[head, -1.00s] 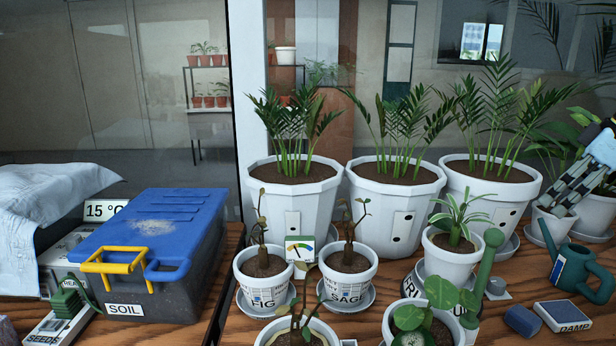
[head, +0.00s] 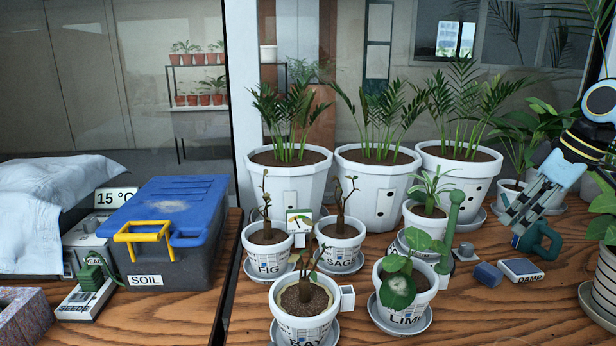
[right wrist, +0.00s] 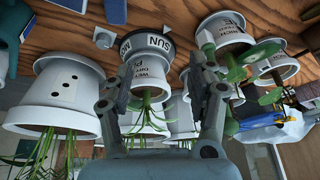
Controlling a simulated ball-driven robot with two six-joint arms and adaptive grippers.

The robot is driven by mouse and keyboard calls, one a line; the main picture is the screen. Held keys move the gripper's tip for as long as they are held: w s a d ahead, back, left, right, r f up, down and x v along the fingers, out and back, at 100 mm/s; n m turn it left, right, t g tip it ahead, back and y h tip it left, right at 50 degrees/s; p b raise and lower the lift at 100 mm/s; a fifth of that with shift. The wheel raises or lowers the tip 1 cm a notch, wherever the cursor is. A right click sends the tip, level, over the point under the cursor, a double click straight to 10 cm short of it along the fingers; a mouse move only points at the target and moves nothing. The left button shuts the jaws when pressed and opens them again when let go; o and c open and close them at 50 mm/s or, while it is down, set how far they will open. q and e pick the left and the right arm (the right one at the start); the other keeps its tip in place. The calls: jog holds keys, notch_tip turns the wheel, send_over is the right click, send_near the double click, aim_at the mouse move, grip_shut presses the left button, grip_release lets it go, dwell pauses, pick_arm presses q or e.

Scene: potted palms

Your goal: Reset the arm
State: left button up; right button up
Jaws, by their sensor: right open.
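My right gripper (head: 514,222) comes in from the right edge in the head view. It points down and left, in front of the teal watering can (head: 546,246), and covers part of it. In the right wrist view the two fingers of my right gripper (right wrist: 160,82) stand wide apart with nothing held between them. Upside-down white pots show beyond them, with a small plant's pot (right wrist: 148,75) behind the gap. I cannot tell whether the fingers touch anything. My left gripper is not in view.
Three large white palm pots (head: 377,196) stand behind small labelled pots such as the sage pot (head: 340,250). A blue-lidded soil box (head: 160,265) is at left. Bare wood shows at the front right.

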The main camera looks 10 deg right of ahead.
jog(key=shift+g+h, duration=0.5)
jog(key=shift+h, duration=0.1)
jog(key=s+a+f, duration=0.4)
jog(key=a, duration=0.1)
jog(key=s+a+f, duration=0.9)
jog(key=a, duration=0.1)
jog(key=shift+s+a+f, duration=0.1)
jog(key=shift+s+f, duration=0.2)
jog(key=shift+s, duration=0.1)
jog(key=s+a+r+m+h, duration=0.1)
jog(key=s+a+m, duration=0.15)
jog(key=s, duration=0.45)
jog(key=s+a+r+m+h, duration=0.1)
jog(key=s+a+m, duration=0.15)
jog(key=s, duration=0.55)
notch_tip(320, 180, down, 30)
jog(key=s+d+b, duration=0.2)
jog(key=b, duration=0.3)
pick_arm(q)
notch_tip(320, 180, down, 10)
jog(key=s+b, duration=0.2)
jog(key=b, duration=0.3)
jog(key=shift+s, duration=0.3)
pick_arm(e)
jog(key=s+f+g, duration=0.2)
jog(key=s+f, duration=1.8)
jog(key=f, duration=0.2)
jog(key=shift+s+d+f, duration=0.15)
jog(key=shift+s+d, duration=0.1)
jog(key=shift+d, duration=0.2)
